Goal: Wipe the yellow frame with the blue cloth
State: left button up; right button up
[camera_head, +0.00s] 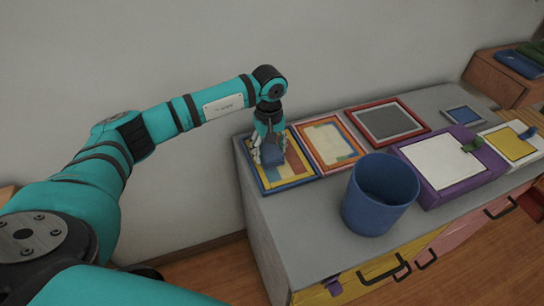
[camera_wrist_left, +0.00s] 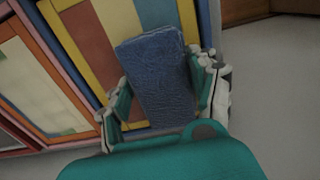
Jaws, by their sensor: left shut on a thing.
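A frame with a yellow inner border and blue outer edge (camera_head: 291,181) lies at the left end of the grey cabinet top, with colored panels inside. It also shows in the left wrist view (camera_wrist_left: 78,50). My left gripper (camera_head: 270,154) is over this frame, pointing down, shut on a blue cloth (camera_wrist_left: 158,75). In the head view the cloth (camera_head: 272,156) is a small dark blue block between the fingers. It appears to be at the frame's surface, but I cannot tell whether it touches. The cloth hides part of the panels. My right gripper is not in view.
A red-orange frame (camera_head: 350,158) lies right beside it, and a red frame with a grey panel (camera_head: 385,122) beyond. A blue bucket (camera_head: 380,195) stands at the cabinet's front. A purple-edged white board (camera_head: 440,165) lies to the right. A wall runs behind the cabinet.

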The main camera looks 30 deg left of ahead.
aim_at(274, 159)
pick_arm(q)
jog(key=shift+s+d+p, duration=0.45)
jog(key=shift+s+d, duration=0.2)
jog(key=shift+s, duration=0.05)
jog(key=shift+s+d, duration=0.7)
jog(key=shift+d, duration=0.15)
jog(key=shift+w+a+f+b, duration=0.1)
jog(key=shift+w+a+b, duration=0.35)
jog(key=shift+w+a, duration=0.15)
jog(key=shift+w+a+b, duration=0.7)
jog(key=shift+w+a, duration=0.15)
jog(key=shift+a, duration=0.2)
jog(key=shift+s+d+p, duration=0.3)
jog(key=shift+s+d, duration=0.45)
jog(key=shift+d, duration=0.1)
jog(key=shift+r+p, duration=2.55)
jog(key=shift+r, duration=2.1)
